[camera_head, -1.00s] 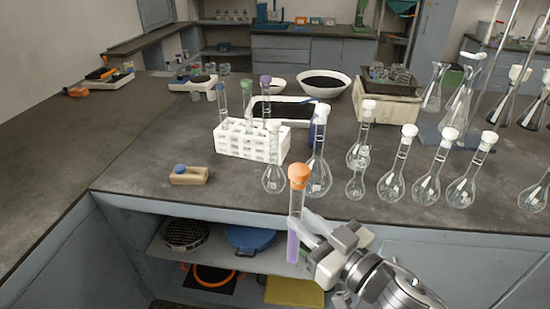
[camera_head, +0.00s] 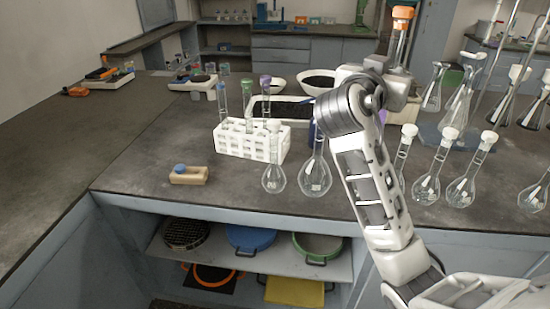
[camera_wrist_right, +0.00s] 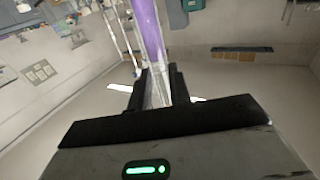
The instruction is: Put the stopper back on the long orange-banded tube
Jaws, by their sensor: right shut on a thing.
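My right gripper (camera_head: 392,82) is raised high at the right of the head view. It is shut on a long clear tube (camera_head: 399,46) with an orange cap-like top (camera_head: 403,12), held close to upright. In the right wrist view the jaws (camera_wrist_right: 158,88) grip the clear part of the tube, and its purple section (camera_wrist_right: 149,28) extends beyond them. A white rack (camera_head: 236,142) holds tubes with blue, green and purple tops. A small tan block (camera_head: 190,179) with a blue knob (camera_head: 180,168) lies at the front left. My left gripper is out of view.
Stoppered glass flasks (camera_head: 273,178) stand right of the rack, several more at the far right (camera_head: 465,188). My right arm hides part of the bench. White bowls (camera_head: 315,84) and a tray sit behind.

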